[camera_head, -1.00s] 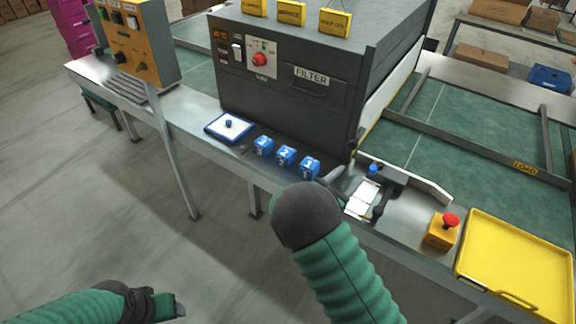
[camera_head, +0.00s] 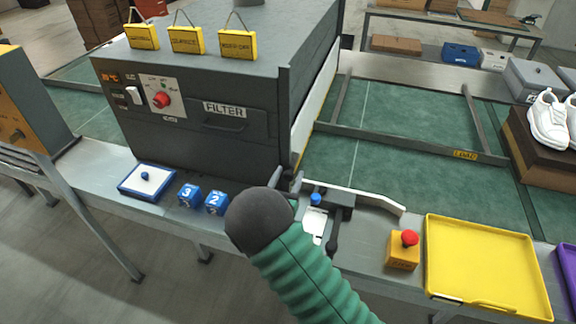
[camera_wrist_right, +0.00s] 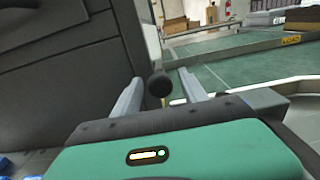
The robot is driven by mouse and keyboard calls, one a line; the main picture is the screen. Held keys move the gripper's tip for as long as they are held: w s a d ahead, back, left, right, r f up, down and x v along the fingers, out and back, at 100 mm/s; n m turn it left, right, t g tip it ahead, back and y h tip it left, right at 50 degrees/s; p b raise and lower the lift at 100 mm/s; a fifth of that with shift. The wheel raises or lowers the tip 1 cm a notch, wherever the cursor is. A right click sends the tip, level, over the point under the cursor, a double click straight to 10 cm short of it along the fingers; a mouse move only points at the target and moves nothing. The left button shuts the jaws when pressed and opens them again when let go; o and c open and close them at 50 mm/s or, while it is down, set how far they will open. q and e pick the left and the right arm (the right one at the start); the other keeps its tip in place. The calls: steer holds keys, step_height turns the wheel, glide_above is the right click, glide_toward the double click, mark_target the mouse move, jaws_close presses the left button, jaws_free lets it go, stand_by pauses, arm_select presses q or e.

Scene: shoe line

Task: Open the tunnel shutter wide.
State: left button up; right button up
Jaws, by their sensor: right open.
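The tunnel is the large dark grey housing (camera_head: 200,145) at the left of the head view. A pale panel (camera_head: 312,110) stands along its right side; I cannot tell whether this is the shutter or how far it is open. My right gripper (camera_head: 287,182) is at the housing's lower right corner, partly hidden behind my own forearm. In the right wrist view its two fingers (camera_wrist_right: 159,92) are apart, with a dark round knob (camera_wrist_right: 160,84) showing between them. I cannot tell whether either finger touches the knob. My left gripper is out of view.
A black lever device with a blue knob (camera_head: 316,199) stands just right of my right gripper. Further right are a red-topped button box (camera_head: 403,250) and a yellow tray (camera_head: 480,262). Blue numbered blocks (camera_head: 189,195) and a blue-edged white plate (camera_head: 146,181) lie in front of the tunnel.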

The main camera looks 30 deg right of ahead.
steer(key=shift+w+d, duration=0.1)
steer(key=shift+w, duration=0.05)
steer(key=shift+s+a+r, duration=0.2)
steer(key=shift+a+r, duration=0.05)
steer(key=shift+r, duration=0.1)
steer(key=shift+c, duration=0.4)
steer(key=shift+d+f, duration=0.1)
jaws_close()
stand_by(0.5)
